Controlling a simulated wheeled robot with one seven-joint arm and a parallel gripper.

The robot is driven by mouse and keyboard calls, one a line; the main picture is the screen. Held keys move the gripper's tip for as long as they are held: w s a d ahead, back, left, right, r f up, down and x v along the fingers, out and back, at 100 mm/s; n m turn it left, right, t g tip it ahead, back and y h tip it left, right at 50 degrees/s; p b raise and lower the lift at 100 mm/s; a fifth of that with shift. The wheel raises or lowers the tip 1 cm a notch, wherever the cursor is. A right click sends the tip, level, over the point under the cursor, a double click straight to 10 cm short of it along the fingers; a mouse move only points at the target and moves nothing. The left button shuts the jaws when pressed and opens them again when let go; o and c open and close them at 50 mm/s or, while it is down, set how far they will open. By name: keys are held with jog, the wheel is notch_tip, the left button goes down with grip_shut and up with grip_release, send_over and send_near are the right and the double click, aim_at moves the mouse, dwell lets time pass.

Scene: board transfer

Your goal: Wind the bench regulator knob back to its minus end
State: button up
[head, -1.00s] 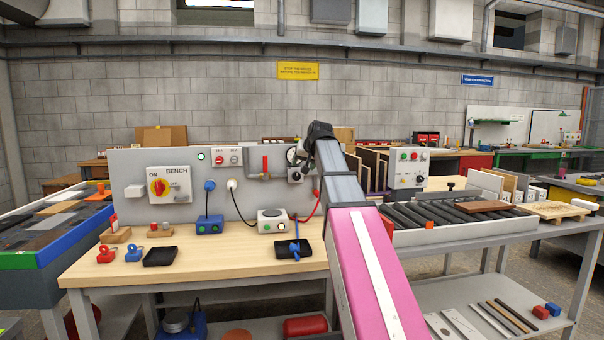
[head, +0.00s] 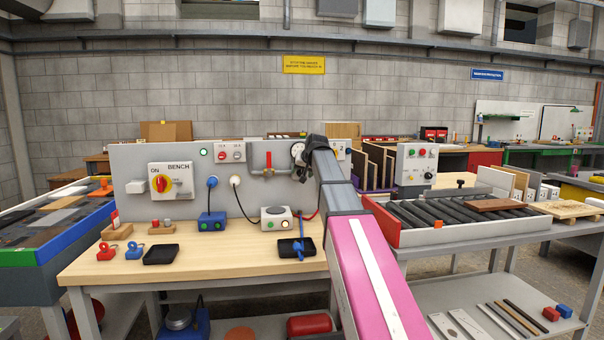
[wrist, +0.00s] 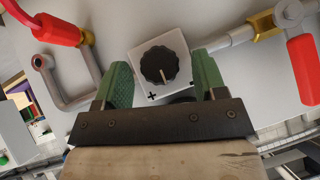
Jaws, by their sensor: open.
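The regulator knob (wrist: 157,66) is black and ribbed with a pale pointer line, on a white square plate (wrist: 178,44) with a plus mark at its lower left. In the wrist view the pointer line points down, slightly right. My gripper (wrist: 160,60) is open, its two green fingers on either side of the plate, with gaps between them and the knob. I cannot tell how deep the fingertips reach. In the head view my dark wrist (head: 315,143) is at the grey bench panel (head: 240,181), and my fingers are hidden.
A gauge (head: 297,149) is beside my wrist. The wooden bench top (head: 225,250) holds small boxes and padlocks.

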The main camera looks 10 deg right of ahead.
jog(key=shift+w+f, duration=0.25)
jog(key=shift+f, duration=0.05)
jog(key=shift+c, duration=0.4)
jog(key=c, duration=0.9)
jog(key=shift+o, duration=0.2)
jog(key=shift+a, duration=0.1)
